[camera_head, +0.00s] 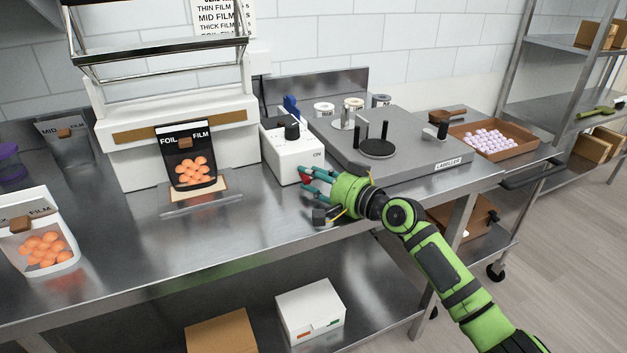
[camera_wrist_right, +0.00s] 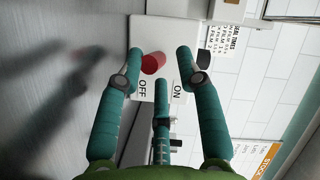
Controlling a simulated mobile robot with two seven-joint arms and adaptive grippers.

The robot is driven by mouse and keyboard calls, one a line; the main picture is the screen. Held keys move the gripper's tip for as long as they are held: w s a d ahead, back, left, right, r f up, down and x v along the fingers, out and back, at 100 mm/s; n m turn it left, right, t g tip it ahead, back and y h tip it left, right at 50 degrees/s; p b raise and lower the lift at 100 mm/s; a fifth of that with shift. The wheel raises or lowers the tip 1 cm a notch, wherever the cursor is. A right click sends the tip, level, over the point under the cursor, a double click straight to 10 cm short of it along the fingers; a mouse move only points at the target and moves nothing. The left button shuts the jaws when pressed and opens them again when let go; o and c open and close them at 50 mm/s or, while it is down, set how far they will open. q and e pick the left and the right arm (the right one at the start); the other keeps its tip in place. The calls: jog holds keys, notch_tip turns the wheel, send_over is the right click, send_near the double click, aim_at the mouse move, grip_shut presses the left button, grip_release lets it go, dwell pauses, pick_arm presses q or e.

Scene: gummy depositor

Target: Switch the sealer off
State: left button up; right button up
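The sealer (camera_head: 230,120) is a white machine at the back of the steel bench. Its white control box (camera_head: 284,148) has a black knob (camera_head: 292,131) on top and an ON label on the front. A red switch lever (camera_wrist_right: 152,64) shows in the right wrist view, with OFF and ON labels beside it; which position it is set to I cannot tell. My right gripper (camera_head: 310,180) is at the box's front, its teal fingers spread. In the wrist view its fingertips (camera_wrist_right: 161,58) lie either side of the red lever; contact is unclear. My left gripper is out of view.
A foil film pouch (camera_head: 188,156) with orange gummies stands before the sealer, another pouch (camera_head: 40,238) at left. The grey labeller (camera_head: 400,145) is right of the control box. A tray (camera_head: 508,153) of pale gummies is farther right. Bare bench lies left of my gripper.

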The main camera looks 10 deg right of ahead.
jog(key=shift+f, duration=0.2)
jog(key=shift+s, duration=0.1)
jog(key=shift+s+d, duration=0.2)
jog(key=shift+d, duration=0.05)
jog(key=v, duration=1.1)
jog(key=shift+s+d, duration=0.1)
